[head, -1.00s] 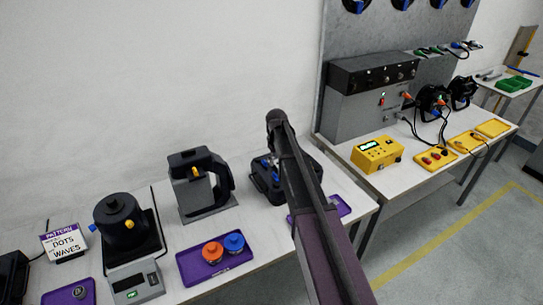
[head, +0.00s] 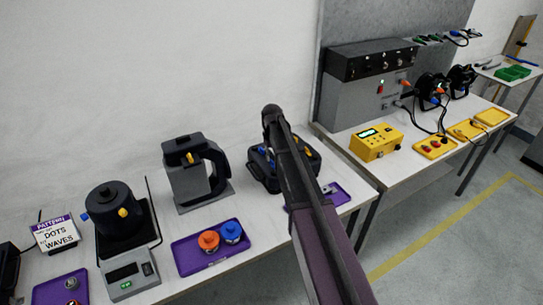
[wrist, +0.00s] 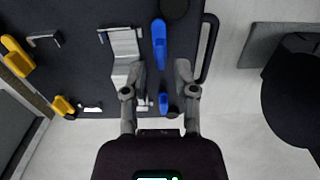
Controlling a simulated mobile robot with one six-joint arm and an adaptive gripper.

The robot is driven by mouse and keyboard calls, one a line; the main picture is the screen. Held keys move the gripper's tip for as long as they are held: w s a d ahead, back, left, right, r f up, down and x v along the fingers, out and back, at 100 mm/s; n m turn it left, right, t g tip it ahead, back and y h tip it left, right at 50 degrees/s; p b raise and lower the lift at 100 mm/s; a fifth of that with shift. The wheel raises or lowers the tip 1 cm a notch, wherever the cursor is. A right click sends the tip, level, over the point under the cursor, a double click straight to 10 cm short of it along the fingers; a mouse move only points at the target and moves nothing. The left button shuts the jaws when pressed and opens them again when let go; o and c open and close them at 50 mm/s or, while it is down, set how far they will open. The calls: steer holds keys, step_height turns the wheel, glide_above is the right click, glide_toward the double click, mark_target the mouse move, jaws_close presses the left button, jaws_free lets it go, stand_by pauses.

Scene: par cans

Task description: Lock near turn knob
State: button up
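A black fixture (head: 266,184) with blue and yellow parts stands on the white table, partly hidden behind my arm in the head view. In the wrist view its dark plate (wrist: 85,80) carries a long blue knob (wrist: 159,45) and a smaller blue piece (wrist: 163,102). A yellow knob (wrist: 17,57) and a smaller yellow piece (wrist: 63,105) are at the left. My gripper (wrist: 160,68) is open, its fingers apart over the plate. The small blue piece shows between the fingers; the long blue knob lies just beyond the tips. I see no contact. I cannot tell which knob is locked.
Further left are a black pot on a scale (head: 128,274) and a purple tray (head: 205,258) with orange and blue caps. A second table holds a yellow box (head: 376,142) and yellow trays.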

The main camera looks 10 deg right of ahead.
mark_target(272, 161)
steer(key=shift+f+b, duration=1.2)
steer(key=shift+f, duration=0.35)
jaws_close()
